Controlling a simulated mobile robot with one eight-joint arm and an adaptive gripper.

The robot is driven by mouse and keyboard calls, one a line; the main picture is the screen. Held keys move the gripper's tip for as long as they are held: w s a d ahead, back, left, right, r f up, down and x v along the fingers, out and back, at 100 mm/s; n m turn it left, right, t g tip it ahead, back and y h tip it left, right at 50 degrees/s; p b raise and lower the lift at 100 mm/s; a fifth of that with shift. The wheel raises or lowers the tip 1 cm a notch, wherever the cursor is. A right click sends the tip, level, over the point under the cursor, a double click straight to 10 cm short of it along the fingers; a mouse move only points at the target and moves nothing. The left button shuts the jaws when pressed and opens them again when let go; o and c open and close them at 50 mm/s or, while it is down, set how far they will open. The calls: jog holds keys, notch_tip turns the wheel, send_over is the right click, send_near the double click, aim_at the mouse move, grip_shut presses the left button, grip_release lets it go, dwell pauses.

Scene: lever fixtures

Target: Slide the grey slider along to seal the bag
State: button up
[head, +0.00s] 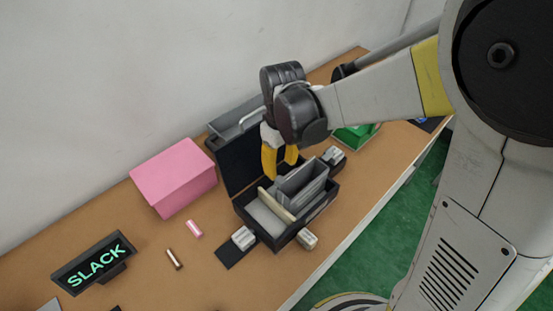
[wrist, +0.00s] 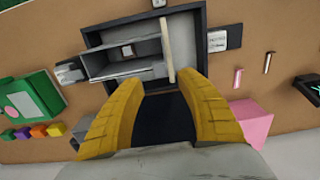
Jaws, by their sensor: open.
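My gripper (head: 279,163) is open and empty, with its yellow fingers above the back of an open black box (head: 322,211). The box holds upright grey panels (head: 300,186) and a beige strip (head: 276,202). Small pale grey blocks stand around it: one at its left (head: 243,237), one at its front (head: 307,239) and one at its right (head: 333,156). I cannot tell which part is the grey slider, and I make out no bag.
A pink box (head: 173,177) stands left of the black box. A SLACK sign (head: 95,262), a pink cylinder (head: 194,229) and a brown one (head: 174,260) are further left. A green case (head: 352,137) is behind at the right. The table's front edge is close to the black box.

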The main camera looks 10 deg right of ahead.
aim_at(281, 179)
notch_tip(281, 179, down, 7)
jog(key=shift+b, duration=0.9)
grip_shut()
